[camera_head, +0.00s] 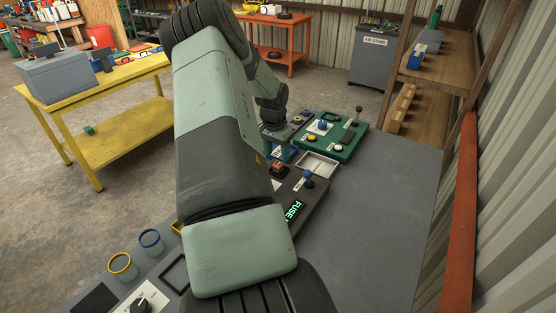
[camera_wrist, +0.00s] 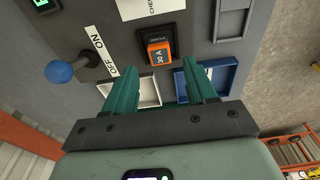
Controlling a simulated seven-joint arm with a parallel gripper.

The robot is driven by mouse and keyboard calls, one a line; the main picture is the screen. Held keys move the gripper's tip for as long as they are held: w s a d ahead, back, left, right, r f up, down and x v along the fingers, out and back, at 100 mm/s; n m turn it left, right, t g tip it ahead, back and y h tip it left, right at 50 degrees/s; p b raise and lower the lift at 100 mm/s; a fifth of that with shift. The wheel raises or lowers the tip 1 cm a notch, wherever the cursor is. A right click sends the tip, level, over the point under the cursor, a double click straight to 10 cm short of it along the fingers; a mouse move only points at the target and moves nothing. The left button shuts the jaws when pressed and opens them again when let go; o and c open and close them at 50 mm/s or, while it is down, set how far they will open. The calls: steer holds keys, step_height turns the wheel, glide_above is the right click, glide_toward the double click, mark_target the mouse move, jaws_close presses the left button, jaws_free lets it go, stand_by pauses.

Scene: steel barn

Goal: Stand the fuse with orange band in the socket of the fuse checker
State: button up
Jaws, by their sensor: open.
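The fuse with orange band (camera_wrist: 158,52) is dark with an orange face marked 30 A. It appears to stand in the socket of the grey fuse checker (camera_wrist: 92,12); its lower end is hidden, so I cannot tell how deep it sits. It also shows in the head view (camera_head: 279,169), beside my arm. My gripper (camera_wrist: 160,68) is open and empty, with its two green fingers apart on either side of the fuse's line and apparently clear of it. In the head view my arm covers part of the checker.
A blue-knobbed lever (camera_wrist: 60,71) with an OFF ON label stands on the checker. A white tray (camera_wrist: 155,99) and a blue tray (camera_wrist: 234,75) lie close to the fingers. A green panel (camera_head: 350,145) stands behind. The right side of the bench (camera_head: 375,210) is clear.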

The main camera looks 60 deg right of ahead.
step_height(320, 180, up, 7)
steer(key=shift+a+r, duration=0.2)
steer(key=shift+a, duration=0.25)
